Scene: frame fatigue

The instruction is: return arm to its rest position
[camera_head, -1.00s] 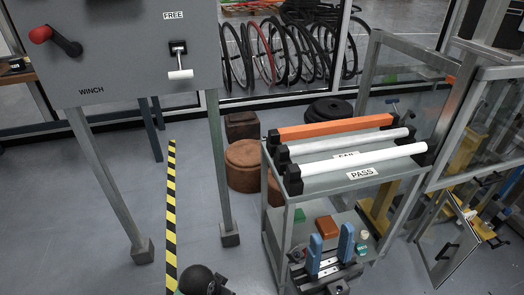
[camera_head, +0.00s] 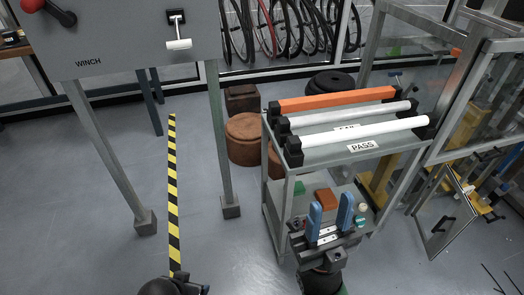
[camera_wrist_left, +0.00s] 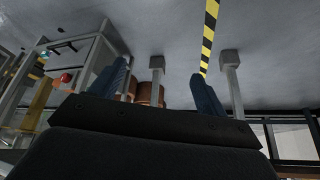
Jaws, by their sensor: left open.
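My right gripper (camera_head: 330,208) has two blue fingers standing up and apart, with nothing between them. In the head view it shows in front of the lower shelf of the grey cart (camera_head: 283,215), and I cannot tell whether it touches the cart. My left gripper (camera_wrist_left: 157,70) shows in the left wrist view, with its blue fingers spread wide and empty. In the head view only a dark part of my left arm shows at the bottom edge, and its fingers are hidden.
The cart top carries an orange bar (camera_head: 335,99), a grey bar (camera_head: 350,117) and a white bar (camera_head: 365,131). A winch panel (camera_head: 130,45) stands on legs at the left. Floor around the striped tape (camera_head: 173,200) is clear.

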